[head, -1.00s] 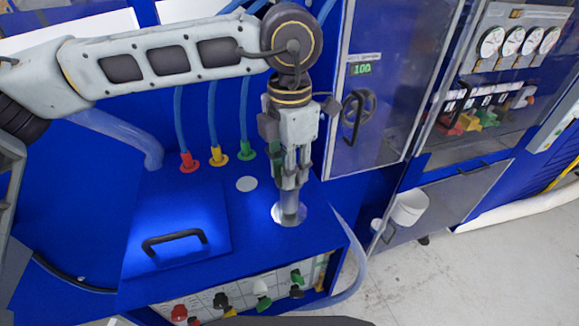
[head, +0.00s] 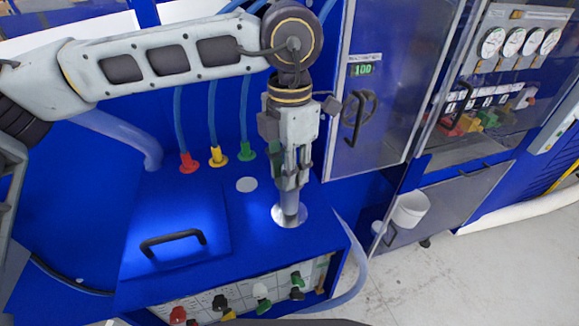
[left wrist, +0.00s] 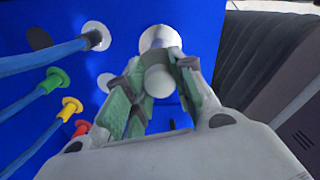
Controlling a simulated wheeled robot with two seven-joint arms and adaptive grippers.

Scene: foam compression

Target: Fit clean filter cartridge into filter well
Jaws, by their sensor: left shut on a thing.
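The filter cartridge (head: 289,204) is a grey-white cylinder, upright in the head view. My left gripper (head: 291,182) is shut on its upper part and points straight down. The cartridge's lower end is at the filter well (head: 289,220), a round opening with a pale ring in the blue top; I cannot tell how deep it sits. In the left wrist view the cartridge's round end (left wrist: 159,81) shows between the green-padded fingers of the left gripper (left wrist: 155,85), with the pale well ring (left wrist: 158,38) beyond it. My right gripper is not in view.
A blue lid with a black handle (head: 173,243) lies left of the well. Red (head: 188,163), yellow (head: 218,157) and green (head: 247,151) hose fittings stand behind. A flat white disc (head: 246,185) lies near the well. A clear hose (head: 352,260) hangs at the right edge.

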